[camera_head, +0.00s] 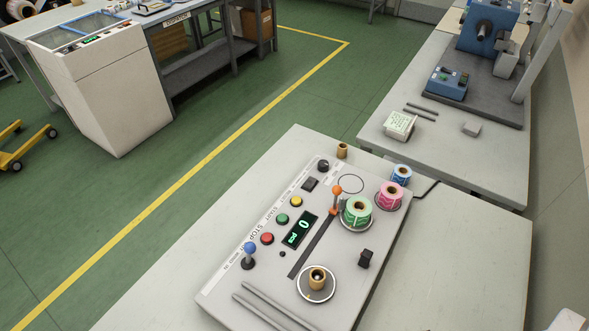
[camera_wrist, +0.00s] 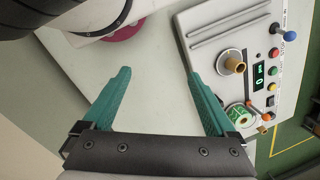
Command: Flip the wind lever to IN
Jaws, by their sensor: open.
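The rewinder's grey panel (camera_head: 225,285) carries two ball-topped levers. The blue-ball lever (camera_head: 249,253) stands near its left edge, roughly upright on a dark base; it also shows at the top right of the wrist view (camera_wrist: 291,35). The orange-ball lever (camera_head: 336,191) stands at the far end of a dark slot, beside the green roll (camera_head: 358,210). The panel lettering is too small to tell which lever is the wind lever or where IN lies. My gripper (camera_wrist: 157,68) shows only in the wrist view, open and empty, with both levers beyond its right finger.
A digital display (camera_head: 299,229), red button (camera_head: 267,238), green button (camera_head: 282,218) and yellow button (camera_head: 296,201) sit between the levers. A brass core (camera_head: 317,276) stands on the near spindle. Pink (camera_head: 389,195) and blue (camera_head: 401,175) rolls stand at right.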

